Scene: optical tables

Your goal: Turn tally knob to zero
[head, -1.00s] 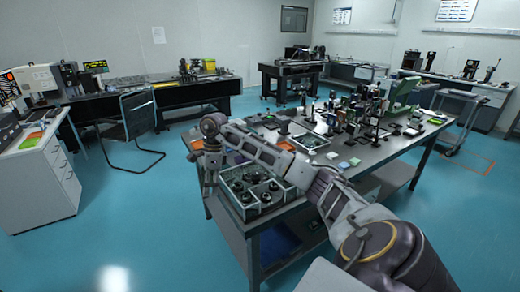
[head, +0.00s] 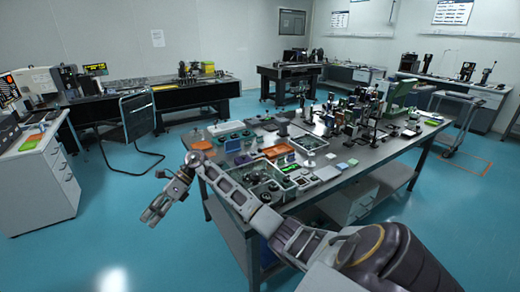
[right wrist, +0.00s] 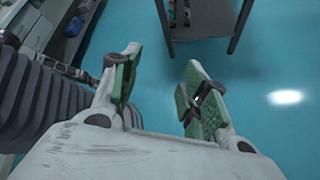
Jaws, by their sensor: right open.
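I cannot make out a tally knob in either view. My right gripper (head: 153,217) hangs over the blue floor, left of the near end of the optical table (head: 355,176), pointing down and left. It is open and empty. The right wrist view shows its two green-padded fingers (right wrist: 158,80) spread apart, with bare floor between and beyond them. My right arm reaches across the near left corner of the table and hides part of it. My left gripper is not in view.
The table carries an open tray of dark round parts (head: 264,180), orange trays (head: 278,151) and many optical mounts. A white drawer cabinet (head: 38,186) stands at the left. A chair (head: 135,118) stands behind the gripper. The floor around the gripper is clear.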

